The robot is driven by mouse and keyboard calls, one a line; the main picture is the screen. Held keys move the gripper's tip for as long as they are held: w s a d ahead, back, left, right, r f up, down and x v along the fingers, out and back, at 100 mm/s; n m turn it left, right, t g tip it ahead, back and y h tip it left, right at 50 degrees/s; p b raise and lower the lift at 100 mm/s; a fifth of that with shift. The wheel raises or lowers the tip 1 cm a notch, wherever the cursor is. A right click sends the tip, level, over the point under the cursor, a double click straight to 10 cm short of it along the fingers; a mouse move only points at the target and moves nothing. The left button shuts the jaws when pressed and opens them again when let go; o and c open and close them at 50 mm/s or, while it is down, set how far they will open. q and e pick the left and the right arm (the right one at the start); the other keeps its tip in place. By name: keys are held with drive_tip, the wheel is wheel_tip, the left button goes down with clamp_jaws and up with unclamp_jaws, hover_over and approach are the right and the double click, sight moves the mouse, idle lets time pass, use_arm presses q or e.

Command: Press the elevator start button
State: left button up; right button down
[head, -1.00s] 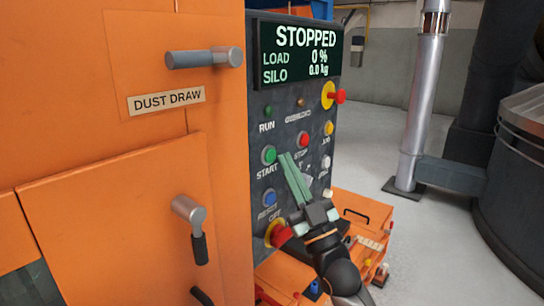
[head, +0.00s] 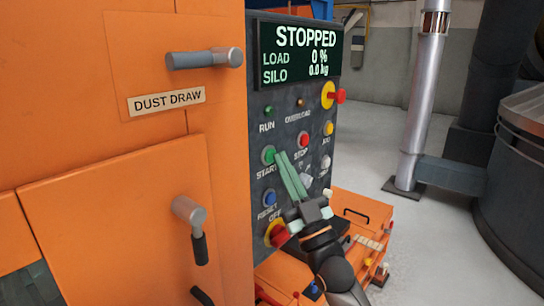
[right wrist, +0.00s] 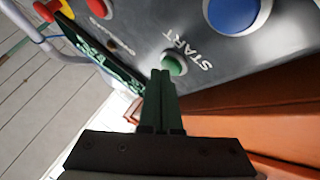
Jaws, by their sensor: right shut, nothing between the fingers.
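The green START button (head: 268,155) is on the dark control panel (head: 290,110), left of the red STOP button (head: 304,141). My right gripper (head: 281,155) is shut and empty, its green fingers pointing up and left, with the tips just right of the START button in the head view. In the right wrist view, the fingertips (right wrist: 161,72) overlap the lower left edge of the START button (right wrist: 175,63); I cannot tell whether they touch it. The display (head: 298,52) reads STOPPED, load 0 %, silo 0.0 kg. My left gripper is out of view.
A blue RESET button (head: 269,198) and a red knob (head: 278,236) sit below START. A red and yellow emergency button (head: 330,95) is at upper right. The orange cabinet (head: 120,150) stands left of the panel. An orange toolbox (head: 365,212) is below right.

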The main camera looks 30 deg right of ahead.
drive_tip(key=shift+w+a, duration=0.1)
drive_tip(key=shift+w, duration=0.15)
idle(0.6)
drive_tip(key=shift+s+d, duration=0.35)
drive_tip(key=shift+s, duration=0.4)
drive_tip(key=shift+s, duration=0.1)
drive_tip(key=s, duration=0.1)
drive_tip(key=s+d, duration=0.1)
drive_tip(key=s, duration=0.1)
drive_tip(key=s+d+p, duration=0.1)
drive_tip(key=shift+s, duration=0.2)
idle(0.5)
